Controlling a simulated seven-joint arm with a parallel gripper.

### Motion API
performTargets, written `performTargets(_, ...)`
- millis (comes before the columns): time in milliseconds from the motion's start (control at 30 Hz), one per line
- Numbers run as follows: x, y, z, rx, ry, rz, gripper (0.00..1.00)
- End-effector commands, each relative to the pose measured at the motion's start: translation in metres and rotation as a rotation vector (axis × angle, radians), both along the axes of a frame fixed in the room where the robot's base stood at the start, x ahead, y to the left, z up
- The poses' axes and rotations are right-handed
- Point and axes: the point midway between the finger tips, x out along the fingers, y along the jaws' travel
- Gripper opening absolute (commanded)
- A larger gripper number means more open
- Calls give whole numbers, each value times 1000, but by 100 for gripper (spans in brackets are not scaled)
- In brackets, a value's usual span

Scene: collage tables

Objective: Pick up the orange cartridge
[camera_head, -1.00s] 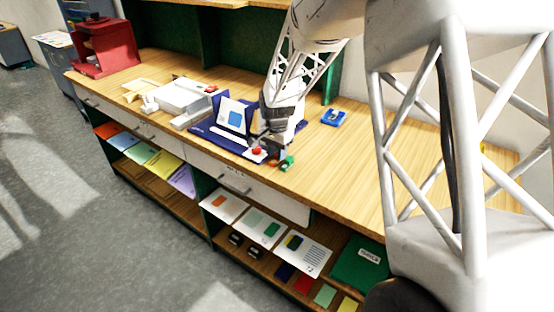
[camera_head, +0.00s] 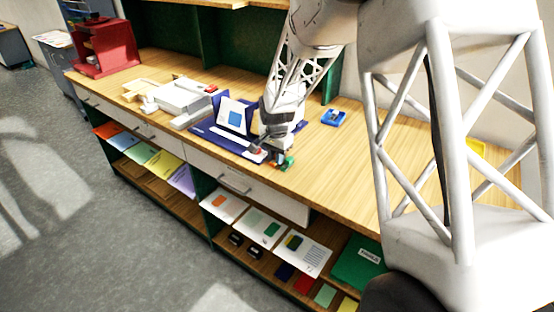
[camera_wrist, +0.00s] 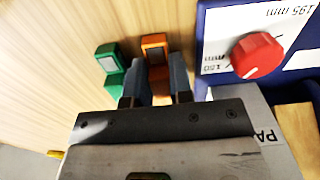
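The cartridge's lower part is partly hidden between the fingers.
A green cartridge (camera_wrist: 109,68) stands just left of the orange one; it also shows in the head view (camera_head: 287,162). A blue device (camera_wrist: 270,15) with a red knob (camera_wrist: 257,55) is close on the right. A blue holder (camera_head: 333,118) sits farther right on open counter.

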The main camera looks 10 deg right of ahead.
Motion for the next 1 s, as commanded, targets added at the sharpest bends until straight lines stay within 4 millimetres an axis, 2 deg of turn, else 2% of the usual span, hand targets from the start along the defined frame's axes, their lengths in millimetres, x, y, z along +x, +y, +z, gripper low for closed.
performTargets(467, 0, 0, 6, 0, 0, 0, 7)
performTargets(767, 1, 0, 37, 0, -3, 0, 7)
performTargets(1000, -32, -2, 39, 0, 0, 0, 7)
